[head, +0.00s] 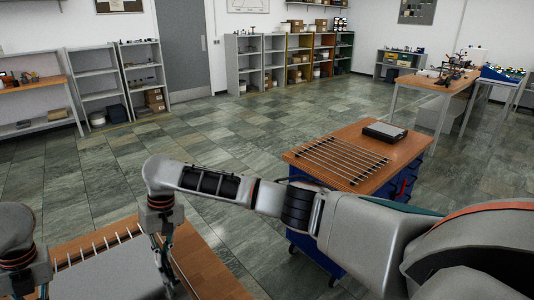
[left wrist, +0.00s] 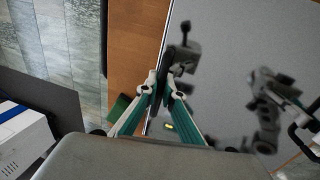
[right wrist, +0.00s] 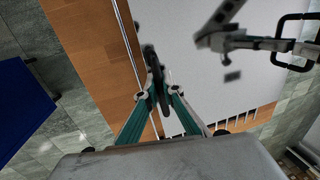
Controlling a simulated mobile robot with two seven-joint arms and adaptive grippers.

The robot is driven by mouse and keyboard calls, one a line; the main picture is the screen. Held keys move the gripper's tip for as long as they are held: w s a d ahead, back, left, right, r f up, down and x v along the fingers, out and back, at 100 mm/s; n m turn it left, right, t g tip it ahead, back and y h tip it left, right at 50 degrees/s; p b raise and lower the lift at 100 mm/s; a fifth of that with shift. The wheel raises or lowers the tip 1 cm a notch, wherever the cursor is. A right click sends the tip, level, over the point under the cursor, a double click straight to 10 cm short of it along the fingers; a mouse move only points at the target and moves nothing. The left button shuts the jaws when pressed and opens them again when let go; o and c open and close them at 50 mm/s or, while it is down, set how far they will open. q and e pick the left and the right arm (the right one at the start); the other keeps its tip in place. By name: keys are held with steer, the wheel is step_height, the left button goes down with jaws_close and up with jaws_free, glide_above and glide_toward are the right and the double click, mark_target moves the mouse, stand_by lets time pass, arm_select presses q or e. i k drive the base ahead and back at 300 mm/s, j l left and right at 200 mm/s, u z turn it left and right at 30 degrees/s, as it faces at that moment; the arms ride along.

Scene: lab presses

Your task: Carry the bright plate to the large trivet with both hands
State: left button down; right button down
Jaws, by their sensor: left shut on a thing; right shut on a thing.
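The bright plate (head: 112,275) is a flat, mirror-like grey sheet at the bottom left of the head view. It fills much of the left wrist view (left wrist: 225,50) and right wrist view (right wrist: 205,95) and has dark handles at its ends. My right gripper (head: 166,248) is shut on the near handle in the right wrist view. My left gripper (head: 42,284) is shut on the opposite handle, partly cut off in the head view. A rack of parallel rods (head: 93,246) shows beside the plate; the gap between them is unclear. The large trivet (head: 340,160), also of parallel rods, lies on the wooden-topped cart.
The blue cart (head: 318,243) stands to the right, with a dark box carrying a pale top (head: 385,131) behind the trivet. The near wooden table (head: 212,275) is under the plate area. Open tiled floor lies between table and cart. Shelves line the far walls.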

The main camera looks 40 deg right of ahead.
mark_target(342, 155)
steer(key=k, duration=0.45)
steer(key=k+z, duration=0.1)
steer(key=z, duration=1.25)
steer(key=i+l+z, duration=0.15)
steer(key=i, duration=0.4)
steer(key=i+l, duration=0.15)
steer(key=i, duration=0.55)
steer(key=i+l, duration=0.15)
steer(key=i, duration=0.6)
steer(key=i+l, duration=0.2)
steer(key=i, duration=0.5)
